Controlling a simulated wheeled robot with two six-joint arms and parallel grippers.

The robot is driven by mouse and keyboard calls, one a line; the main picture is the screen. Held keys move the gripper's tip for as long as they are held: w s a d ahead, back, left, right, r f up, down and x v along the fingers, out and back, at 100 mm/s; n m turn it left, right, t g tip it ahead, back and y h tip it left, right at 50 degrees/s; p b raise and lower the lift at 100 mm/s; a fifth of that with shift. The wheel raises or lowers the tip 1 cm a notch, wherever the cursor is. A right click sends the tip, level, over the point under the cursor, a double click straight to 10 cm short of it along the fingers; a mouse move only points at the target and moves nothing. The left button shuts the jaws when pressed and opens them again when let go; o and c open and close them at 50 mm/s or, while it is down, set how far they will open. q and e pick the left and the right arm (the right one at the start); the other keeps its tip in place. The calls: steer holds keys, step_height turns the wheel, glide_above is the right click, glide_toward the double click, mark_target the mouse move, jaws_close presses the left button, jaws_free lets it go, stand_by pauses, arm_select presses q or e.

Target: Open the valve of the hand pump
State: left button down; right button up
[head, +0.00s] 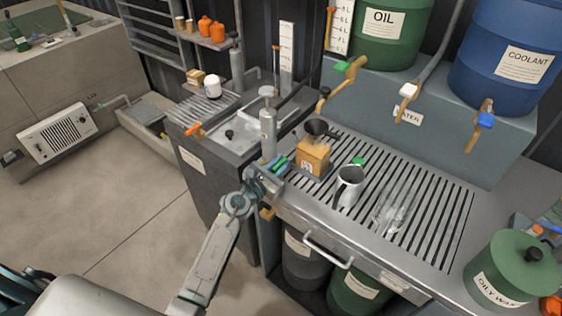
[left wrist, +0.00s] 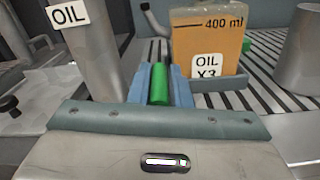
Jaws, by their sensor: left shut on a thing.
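The hand pump (head: 268,132) is a grey upright cylinder at the left end of the slotted counter. Its body (left wrist: 97,65) also shows at the left of the left wrist view, under an "OIL" label (left wrist: 69,16). My left gripper (head: 277,168) is beside the pump's lower part, on its right. In the left wrist view its blue fingers (left wrist: 160,88) are shut on a green handle (left wrist: 159,78), seemingly the pump's valve handle. Its joint to the pump is hidden. My right gripper is not in view.
An amber oil container (head: 313,158) stands close right of the gripper, with a dark funnel (head: 320,129) by its top. A metal mug (head: 348,188) and a clear glass vessel (head: 393,211) stand further right. A counter rail handle (head: 328,250) is in front.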

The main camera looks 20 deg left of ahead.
arm_select(q)
steer(key=shift+a+r, duration=0.1)
steer(key=shift+r, duration=0.05)
steer(key=c, duration=1.4)
jaws_free()
steer(key=shift+s+a+f, duration=0.2)
steer(key=shift+s, duration=0.3)
steer(key=b+v, duration=0.1)
steer(key=v, duration=0.8)
steer(key=shift+s+a+r+b, duration=0.1)
steer(key=shift+s+b, duration=0.2)
steer(key=shift+s, duration=0.05)
